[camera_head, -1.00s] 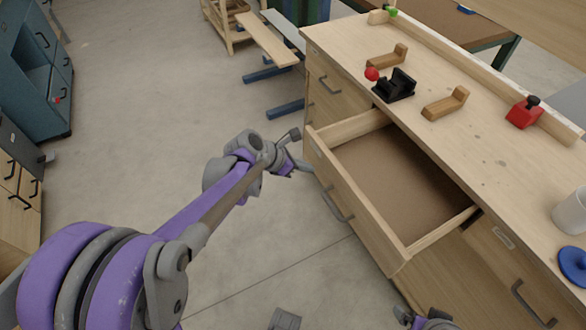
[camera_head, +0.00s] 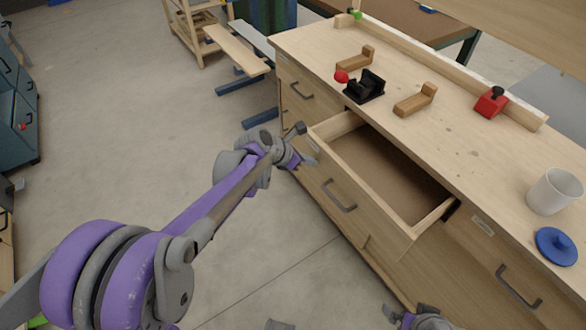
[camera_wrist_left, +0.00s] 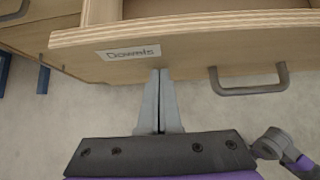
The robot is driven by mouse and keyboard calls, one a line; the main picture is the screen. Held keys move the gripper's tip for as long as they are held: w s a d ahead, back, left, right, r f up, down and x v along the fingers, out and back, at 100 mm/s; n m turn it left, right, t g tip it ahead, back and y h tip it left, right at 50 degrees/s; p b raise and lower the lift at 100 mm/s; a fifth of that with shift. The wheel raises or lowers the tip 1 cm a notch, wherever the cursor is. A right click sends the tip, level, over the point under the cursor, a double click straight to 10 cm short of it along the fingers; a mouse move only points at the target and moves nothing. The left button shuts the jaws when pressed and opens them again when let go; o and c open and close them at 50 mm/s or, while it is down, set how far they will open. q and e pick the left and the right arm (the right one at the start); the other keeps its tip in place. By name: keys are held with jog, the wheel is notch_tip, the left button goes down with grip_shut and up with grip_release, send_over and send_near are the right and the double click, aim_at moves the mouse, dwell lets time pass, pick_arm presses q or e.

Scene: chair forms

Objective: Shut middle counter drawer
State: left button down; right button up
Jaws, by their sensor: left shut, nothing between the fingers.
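The middle counter drawer (camera_head: 362,194) is partly open, with its empty-looking inside showing in the head view. Its wooden front has a dark bar handle (camera_head: 340,196). In the left wrist view the drawer front (camera_wrist_left: 200,50) carries a white label and the grey handle (camera_wrist_left: 250,90) to its right. My left gripper (camera_head: 308,162) is shut and empty. Its fingertips (camera_wrist_left: 160,72) are at the drawer front, just below the label and left of the handle; they look to be touching it. Part of my right arm shows at the bottom edge; its fingers are not clear.
The counter top (camera_head: 450,140) holds a black holder with a red knob (camera_head: 365,86), wooden blocks (camera_head: 415,100), a red clamp (camera_head: 490,102), a white cup (camera_head: 554,191) and a blue lid (camera_head: 556,246). The floor (camera_head: 120,130) left of the counter is clear.

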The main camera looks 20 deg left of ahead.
pick_arm(q)
jog(key=w+d, duration=0.3)
jog(key=w, duration=0.2)
jog(key=w+d, duration=0.4)
jog(key=w, duration=0.1)
jog(key=w+d, duration=0.4)
jog(key=shift+w+d, duration=0.25)
jog(key=shift+w, duration=0.15)
pick_arm(e)
jog(key=shift+s+r, duration=0.1)
pick_arm(q)
jog(key=shift+r, duration=0.1)
